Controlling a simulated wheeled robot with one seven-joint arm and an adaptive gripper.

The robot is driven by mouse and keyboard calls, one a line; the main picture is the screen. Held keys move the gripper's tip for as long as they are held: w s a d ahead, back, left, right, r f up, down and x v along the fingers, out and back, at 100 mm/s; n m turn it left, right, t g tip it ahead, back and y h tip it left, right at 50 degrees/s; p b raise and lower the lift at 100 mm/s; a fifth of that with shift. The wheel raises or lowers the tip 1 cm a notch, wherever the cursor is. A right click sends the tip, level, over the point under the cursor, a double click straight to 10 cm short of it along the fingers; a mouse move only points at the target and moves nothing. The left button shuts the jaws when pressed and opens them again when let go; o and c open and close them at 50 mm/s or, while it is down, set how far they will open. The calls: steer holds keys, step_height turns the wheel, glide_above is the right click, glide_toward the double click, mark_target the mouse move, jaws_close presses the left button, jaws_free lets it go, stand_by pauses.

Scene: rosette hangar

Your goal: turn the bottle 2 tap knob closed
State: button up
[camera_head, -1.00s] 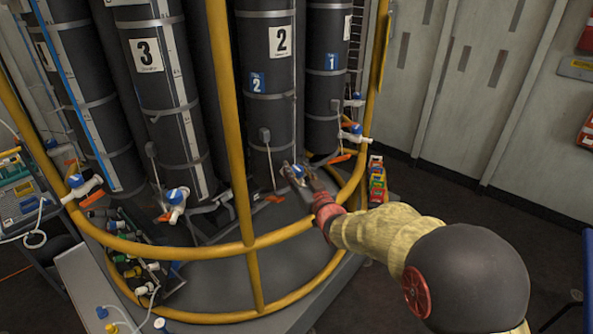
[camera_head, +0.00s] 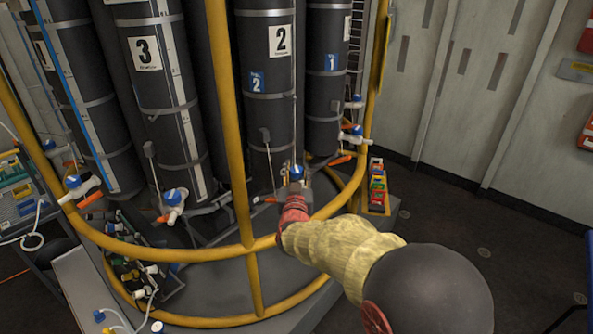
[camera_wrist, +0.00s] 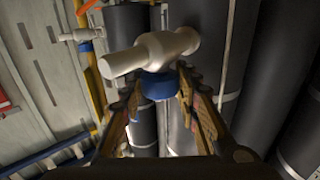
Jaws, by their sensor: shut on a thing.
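Bottle 2 (camera_head: 270,112) is a tall dark grey cylinder with a "2" label, standing behind the yellow frame. Its tap is low at its front, with a blue knob (camera_head: 296,171) just beyond my fingers. My gripper (camera_head: 294,180) reaches over the yellow rail to it. In the wrist view, my gripper (camera_wrist: 158,88) has one finger on each side of the blue knob (camera_wrist: 159,84) and is shut on it. The white tap body (camera_wrist: 150,53) lies across, just beyond the fingertips. In the head view my gripper hides part of the tap.
The yellow rail (camera_head: 205,250) curves around the bottles, with an upright (camera_head: 232,130) left of bottle 2. Bottle 3 (camera_head: 165,110) and bottle 1 (camera_head: 325,105) flank it, with similar blue-knobbed taps. A rack of coloured items (camera_head: 377,185) stands right. Open floor (camera_head: 470,220) lies further right.

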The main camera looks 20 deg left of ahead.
steer(key=m+h+p, duration=0.1)
steer(key=h+p, duration=0.1)
steer(key=m+h+p, duration=0.1)
steer(key=h+p, duration=0.1)
steer(key=shift+a+r+m+t+h, duration=0.2)
steer(key=shift+m+t+h, duration=0.1)
steer(key=shift+m+t, duration=0.1)
steer(key=m+h+p, duration=0.1)
steer(key=h, duration=0.1)
steer(key=m+h+p, duration=0.1)
steer(key=p, duration=0.1)
steer(key=shift+d+f+m+h, duration=0.1)
steer(key=shift+d+m+h, duration=0.05)
steer(key=shift+m+h, duration=0.2)
steer(key=shift+h, duration=0.35)
steer(key=o, duration=1.1)
steer(key=shift+o, duration=0.4)
steer(key=shift+f, duration=0.1)
steer(key=v, duration=1.2)
steer(key=shift+r, duration=0.2)
